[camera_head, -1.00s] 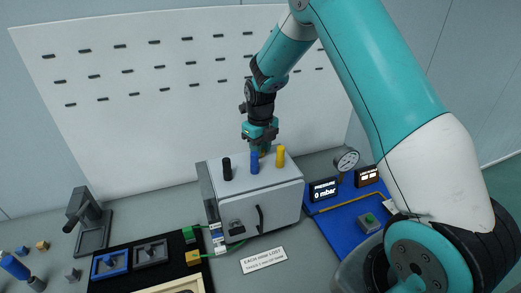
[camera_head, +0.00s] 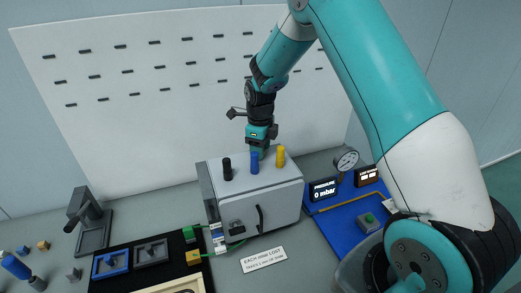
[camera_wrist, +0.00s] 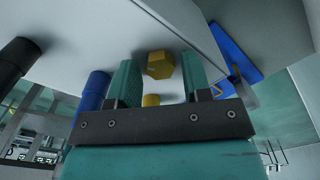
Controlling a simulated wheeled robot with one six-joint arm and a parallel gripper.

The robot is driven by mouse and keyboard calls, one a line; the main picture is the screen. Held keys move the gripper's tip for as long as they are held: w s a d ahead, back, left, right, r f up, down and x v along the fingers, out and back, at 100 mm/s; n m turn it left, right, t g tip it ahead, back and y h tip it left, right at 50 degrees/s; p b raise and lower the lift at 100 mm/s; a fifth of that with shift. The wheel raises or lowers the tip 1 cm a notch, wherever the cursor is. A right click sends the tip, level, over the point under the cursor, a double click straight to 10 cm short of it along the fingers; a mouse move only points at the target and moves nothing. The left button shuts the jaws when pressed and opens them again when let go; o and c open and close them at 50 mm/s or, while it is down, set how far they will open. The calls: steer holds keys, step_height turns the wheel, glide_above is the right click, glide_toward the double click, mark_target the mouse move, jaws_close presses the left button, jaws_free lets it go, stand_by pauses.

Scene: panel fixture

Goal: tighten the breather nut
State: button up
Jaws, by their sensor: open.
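A yellow hex nut (camera_wrist: 160,64), which I take to be the breather nut, shows in the wrist view on a pale face of the grey box. It appears between the two teal fingers of my gripper (camera_wrist: 158,62), with a gap on each side. The fingers are open; I cannot tell whether the nut is at fingertip depth. In the head view my gripper (camera_head: 258,149) points down at the far edge of the grey box (camera_head: 272,205). Its fingertips are partly hidden behind the blue post, and the nut is hidden there.
Black (camera_head: 227,169), blue (camera_head: 254,163) and yellow (camera_head: 281,156) posts stand on the box top, close to my gripper. A blue board (camera_head: 340,225) with a gauge (camera_head: 346,161) and a pressure display reading 0 mbar (camera_head: 324,190) lies right. A white slotted panel (camera_head: 170,110) stands behind.

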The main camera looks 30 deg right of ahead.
steer(key=n, duration=1.3)
steer(key=shift+p, duration=0.35)
steer(key=n, duration=0.4)
steer(key=shift+n, duration=0.3)
steer(key=n, duration=0.4)
steer(key=shift+n, duration=0.3)
steer(key=shift+c, duration=0.3)
steer(key=c, duration=0.7)
steer(key=shift+m, duration=1.7)
